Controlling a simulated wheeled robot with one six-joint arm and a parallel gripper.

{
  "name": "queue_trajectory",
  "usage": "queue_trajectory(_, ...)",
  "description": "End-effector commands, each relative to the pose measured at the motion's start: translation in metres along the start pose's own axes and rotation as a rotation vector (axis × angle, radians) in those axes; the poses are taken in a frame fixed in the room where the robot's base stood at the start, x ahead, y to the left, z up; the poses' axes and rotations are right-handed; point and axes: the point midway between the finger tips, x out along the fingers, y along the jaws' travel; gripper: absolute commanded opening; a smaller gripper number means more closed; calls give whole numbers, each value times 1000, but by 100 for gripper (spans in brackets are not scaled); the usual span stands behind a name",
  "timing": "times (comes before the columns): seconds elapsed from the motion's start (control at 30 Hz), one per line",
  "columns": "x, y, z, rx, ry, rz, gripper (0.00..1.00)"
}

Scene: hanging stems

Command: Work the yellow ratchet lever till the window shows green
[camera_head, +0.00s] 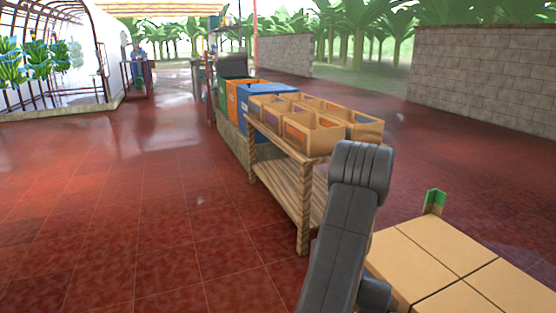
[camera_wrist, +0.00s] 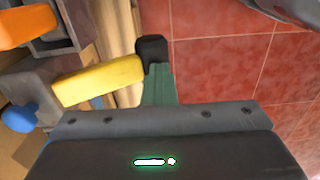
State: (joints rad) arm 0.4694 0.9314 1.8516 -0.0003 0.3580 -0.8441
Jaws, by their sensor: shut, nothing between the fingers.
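I cannot make out the window in either view. The lever and fingers do not show in the head view.
A wooden table (camera_head: 290,185) with several wooden boxes stands ahead, with blue, orange and green bins behind it. Tan cartons (camera_head: 430,250) with a green corner piece (camera_head: 435,199) are at the lower right. Red tiled floor (camera_head: 130,210) is clear at the left.

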Motion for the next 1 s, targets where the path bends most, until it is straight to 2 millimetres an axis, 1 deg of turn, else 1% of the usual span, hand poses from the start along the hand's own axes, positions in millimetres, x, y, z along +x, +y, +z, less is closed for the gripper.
queue_trajectory(0.17, -1, 0, 0, -1, 0, 1, 0)
queue_trajectory(0.27, -5, -1, 0, -1, 1, 1, 0)
queue_trajectory(0.5, -28, -8, 0, -2, 0, -1, 0)
queue_trajectory(0.57, -31, -9, 0, -2, -1, -1, 0)
queue_trajectory(0.87, -31, -10, 0, -1, -1, -2, 0)
queue_trajectory(1.0, -39, -10, 0, -1, -1, -1, 0)
